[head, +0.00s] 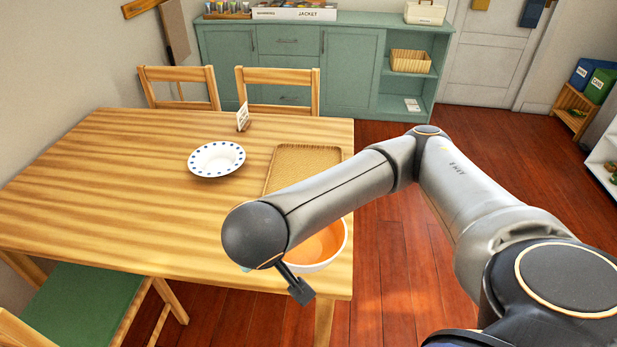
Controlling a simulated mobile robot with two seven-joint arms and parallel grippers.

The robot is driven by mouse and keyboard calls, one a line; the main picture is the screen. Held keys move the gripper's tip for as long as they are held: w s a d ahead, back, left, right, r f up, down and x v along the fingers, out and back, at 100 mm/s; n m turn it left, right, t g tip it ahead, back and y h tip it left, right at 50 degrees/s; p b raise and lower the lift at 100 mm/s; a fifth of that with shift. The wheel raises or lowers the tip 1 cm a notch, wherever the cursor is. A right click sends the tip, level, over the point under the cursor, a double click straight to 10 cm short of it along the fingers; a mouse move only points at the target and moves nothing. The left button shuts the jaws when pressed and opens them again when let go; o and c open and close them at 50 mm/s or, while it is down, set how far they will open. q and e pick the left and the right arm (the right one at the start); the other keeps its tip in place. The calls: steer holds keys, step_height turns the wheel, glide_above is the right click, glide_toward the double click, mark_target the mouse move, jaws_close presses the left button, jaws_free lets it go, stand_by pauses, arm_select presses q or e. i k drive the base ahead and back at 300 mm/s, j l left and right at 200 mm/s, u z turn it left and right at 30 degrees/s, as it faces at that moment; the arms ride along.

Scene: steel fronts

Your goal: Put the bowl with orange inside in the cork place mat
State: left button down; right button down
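A bowl (325,244) with a white outside and an orange inside stands near the right front edge of the wooden table. My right arm and gripper cover its left part. The cork place mat (303,158), a tan rectangle, lies on the table behind the bowl; my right forearm hides its near part. My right gripper (300,291) shows as a small dark piece at the bowl's near left side. Whether it touches the bowl, and whether its fingers are open or shut, I cannot tell. My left gripper is not in view.
A white plate with blue dots (216,159) lies left of the mat. A small card stand (243,117) is at the table's back. Chairs (280,90) stand behind the table, and a green-seated one (80,305) at front left. The table's left half (100,190) is clear.

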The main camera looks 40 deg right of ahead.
mark_target(306, 175)
steer(key=k+l+u, duration=0.15)
steer(key=l, duration=0.2)
steer(key=k+l+u, duration=0.2)
steer(key=l, duration=0.2)
steer(key=l+u, duration=0.35)
steer(key=l, duration=0.95)
steer(key=i, duration=0.05)
